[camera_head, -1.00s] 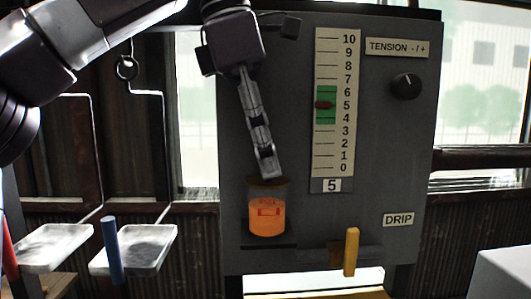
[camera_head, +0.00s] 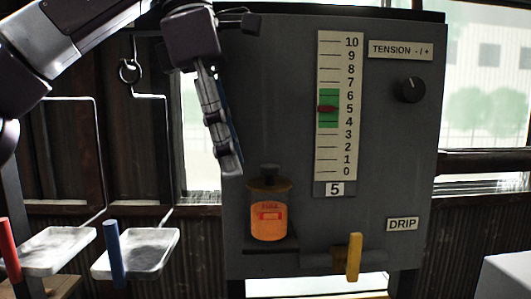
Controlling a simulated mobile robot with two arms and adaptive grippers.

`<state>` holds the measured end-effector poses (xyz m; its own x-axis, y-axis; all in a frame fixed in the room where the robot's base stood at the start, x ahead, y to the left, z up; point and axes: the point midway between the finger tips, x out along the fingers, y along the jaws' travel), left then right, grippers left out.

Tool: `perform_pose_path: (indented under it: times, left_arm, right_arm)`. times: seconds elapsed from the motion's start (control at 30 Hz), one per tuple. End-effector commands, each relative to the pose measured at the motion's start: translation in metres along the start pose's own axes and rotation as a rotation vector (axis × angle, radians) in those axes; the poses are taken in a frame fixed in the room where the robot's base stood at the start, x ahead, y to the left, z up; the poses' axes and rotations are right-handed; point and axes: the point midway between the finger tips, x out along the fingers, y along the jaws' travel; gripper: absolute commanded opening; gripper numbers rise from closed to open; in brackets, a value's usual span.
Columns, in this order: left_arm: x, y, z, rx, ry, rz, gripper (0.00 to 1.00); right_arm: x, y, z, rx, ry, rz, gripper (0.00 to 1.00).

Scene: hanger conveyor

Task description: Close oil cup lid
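The oil cup (camera_head: 269,221) is a clear jar with orange oil and a red label, on a small shelf on the grey panel. Its dark brown lid (camera_head: 268,184) with a black knob sits on top of the jar and looks level. My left gripper (camera_head: 231,172) points down, just left of and slightly above the lid, apart from it. Its fingers are seen edge-on, one in front of the other, so their opening is hidden. No object shows in it. My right gripper is not in view.
The panel (camera_head: 290,90) carries a tension scale (camera_head: 338,110), a black knob (camera_head: 409,89), a DRIP label (camera_head: 402,224) and a yellow lever (camera_head: 354,257). Left are two hanging white trays (camera_head: 136,254), with blue (camera_head: 113,252) and red (camera_head: 9,249) handles in front.

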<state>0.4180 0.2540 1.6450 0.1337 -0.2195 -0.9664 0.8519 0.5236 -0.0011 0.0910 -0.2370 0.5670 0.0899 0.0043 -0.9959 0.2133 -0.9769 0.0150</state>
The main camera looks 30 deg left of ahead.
Motion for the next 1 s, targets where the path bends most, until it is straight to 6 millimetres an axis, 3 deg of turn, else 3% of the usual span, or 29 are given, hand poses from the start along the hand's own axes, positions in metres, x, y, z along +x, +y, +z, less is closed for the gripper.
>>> perform_pose_path:
  times: [0.2,0.4,1.0]
  left_arm:
    - [-0.011,0.000,-0.040,-0.002,-0.002,0.002,0.36]
    - [-0.015,0.000,-0.057,-0.001,0.000,0.001,0.36]
    - [-0.017,0.000,-0.063,0.000,-0.001,-0.001,0.36]
  right_arm:
    - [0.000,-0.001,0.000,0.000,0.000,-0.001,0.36]
    - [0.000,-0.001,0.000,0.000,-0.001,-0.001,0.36]
    - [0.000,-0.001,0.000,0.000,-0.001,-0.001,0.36]
